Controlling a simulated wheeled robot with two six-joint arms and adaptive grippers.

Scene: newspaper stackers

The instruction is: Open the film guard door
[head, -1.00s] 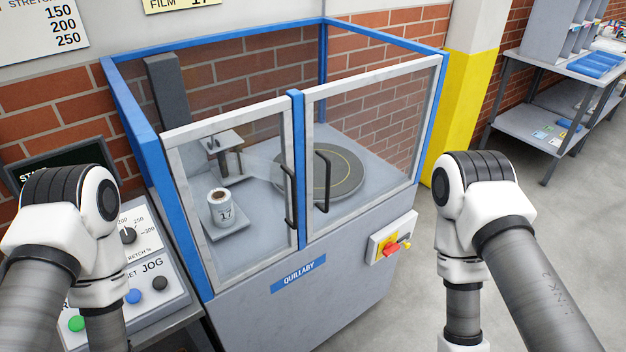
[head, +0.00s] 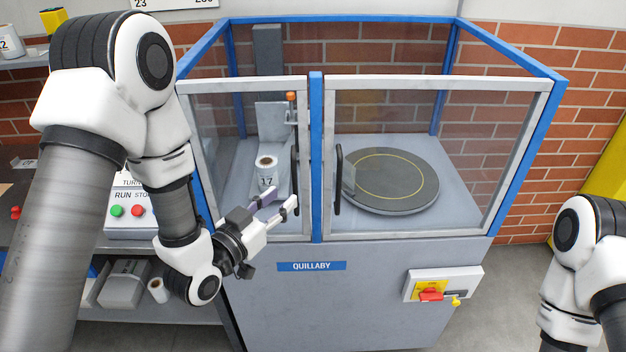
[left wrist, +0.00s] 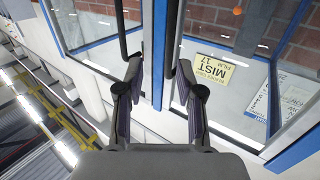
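The left, film-side door (head: 247,160) is a clear panel in a pale frame, standing shut against the blue centre post (head: 316,150). Its dark upright handle (head: 294,178) is near the post. A film roll marked 17 (head: 267,172) stands behind this door. My left gripper (head: 283,203) is open and empty in front of the door, its fingertips close to the handle's lower part. In the left wrist view, the fingers (left wrist: 158,78) are spread, with two dark handles beyond; the right-hand handle (left wrist: 181,35) is near one fingertip. I cannot tell if they touch. My right gripper is out of frame.
The right door (head: 430,160) is shut, with its own handle (head: 338,180) and a round turntable (head: 391,180) behind it. A red-and-yellow switch box (head: 443,284) sticks out below. A control panel (head: 128,215) and shelf stand at left.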

